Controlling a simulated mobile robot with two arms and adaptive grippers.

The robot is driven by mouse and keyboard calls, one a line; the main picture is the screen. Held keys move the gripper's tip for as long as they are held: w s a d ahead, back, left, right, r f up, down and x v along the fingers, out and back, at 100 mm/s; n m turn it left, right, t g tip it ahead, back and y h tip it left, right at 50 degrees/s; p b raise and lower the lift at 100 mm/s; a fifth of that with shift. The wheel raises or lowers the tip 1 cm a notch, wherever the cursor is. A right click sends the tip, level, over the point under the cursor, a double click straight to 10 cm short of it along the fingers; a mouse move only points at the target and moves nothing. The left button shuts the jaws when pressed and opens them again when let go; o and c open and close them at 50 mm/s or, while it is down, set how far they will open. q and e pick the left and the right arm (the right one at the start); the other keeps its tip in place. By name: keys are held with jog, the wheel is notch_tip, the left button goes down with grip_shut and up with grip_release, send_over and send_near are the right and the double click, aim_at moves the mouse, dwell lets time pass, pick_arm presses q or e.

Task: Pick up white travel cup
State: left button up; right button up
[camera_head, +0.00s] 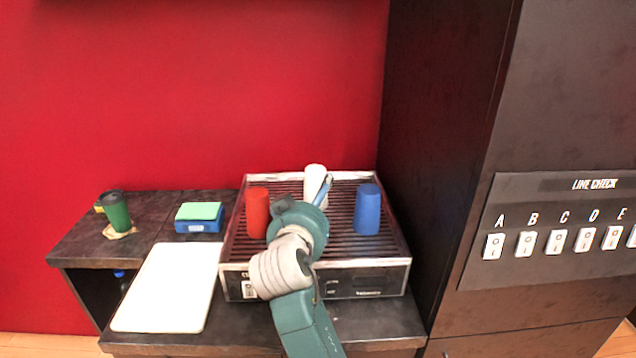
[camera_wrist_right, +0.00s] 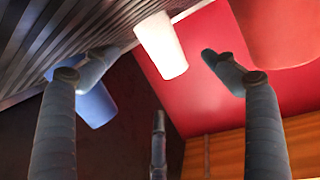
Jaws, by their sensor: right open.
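The white travel cup (camera_head: 314,179) stands at the back middle of the slatted rack of a low machine (camera_head: 232,256), between a red cup (camera_head: 257,212) and a blue cup (camera_head: 367,210). My right gripper (camera_head: 321,192) is in front of the white cup, and my arm hides the cup's lower part in the head view. In the right wrist view the fingers (camera_wrist_right: 158,66) are open and empty. The white cup (camera_wrist_right: 162,45) shows between and beyond them, tilted in that picture. I cannot tell whether a finger touches it. My left gripper is not in view.
The red cup (camera_wrist_right: 275,30) and the blue cup (camera_wrist_right: 95,103) flank the fingers closely. A dark cabinet (camera_head: 440,120) rises at the right.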

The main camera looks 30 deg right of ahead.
aim_at(319, 187)
jog(key=x, duration=0.2)
jog(key=p+x, duration=0.1)
jog(key=x, duration=0.1)
jog(key=shift+r, duration=0.2)
jog(key=p+x, duration=0.2)
jog(key=x, duration=0.2)
jog(key=shift+w+d, duration=0.2)
jog(key=shift+d, duration=0.05)
jog(key=shift+w+d+f, duration=0.1)
jog(key=shift+w+f, duration=0.05)
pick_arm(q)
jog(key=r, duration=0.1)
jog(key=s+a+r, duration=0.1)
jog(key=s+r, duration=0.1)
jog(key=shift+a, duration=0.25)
pick_arm(e)
jog(key=c, duration=1.4)
